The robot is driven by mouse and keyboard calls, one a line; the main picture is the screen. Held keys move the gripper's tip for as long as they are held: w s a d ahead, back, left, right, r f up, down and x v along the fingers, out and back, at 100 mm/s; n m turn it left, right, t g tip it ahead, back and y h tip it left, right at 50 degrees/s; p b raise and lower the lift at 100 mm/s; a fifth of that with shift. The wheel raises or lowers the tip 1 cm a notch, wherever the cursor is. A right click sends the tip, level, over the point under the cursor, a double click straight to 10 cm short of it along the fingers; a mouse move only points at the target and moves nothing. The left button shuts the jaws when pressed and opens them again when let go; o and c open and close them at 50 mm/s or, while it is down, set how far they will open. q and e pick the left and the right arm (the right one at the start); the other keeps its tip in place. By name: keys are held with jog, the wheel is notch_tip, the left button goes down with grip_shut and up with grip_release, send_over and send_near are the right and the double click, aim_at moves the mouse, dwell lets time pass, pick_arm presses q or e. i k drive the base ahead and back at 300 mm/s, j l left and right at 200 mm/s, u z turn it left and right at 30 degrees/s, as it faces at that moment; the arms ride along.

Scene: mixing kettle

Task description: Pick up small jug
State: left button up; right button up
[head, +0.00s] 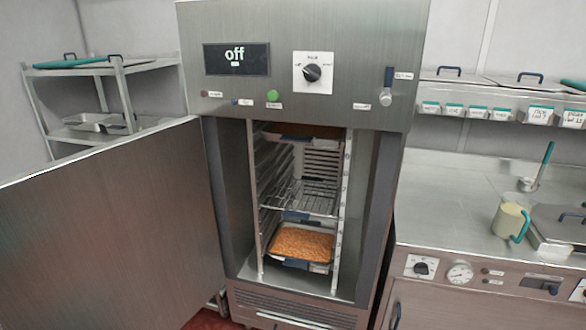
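A small jug (509,220) with pale yellowish contents and a teal handle stands upright on the steel counter (450,220) at the right of the head view. Its handle is on its lower right side, close to a lidded pan (555,232) set in the counter. Neither of my grippers shows in the head view.
A tall steel cabinet (300,25) stands in the middle, its door (110,230) swung open to the left. Inside are racks and a tray of orange-brown food (302,242). A ladle (540,168) with a teal handle stands behind the jug. The counter left of the jug is clear.

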aim_at(511, 221)
jog(key=z, duration=1.6)
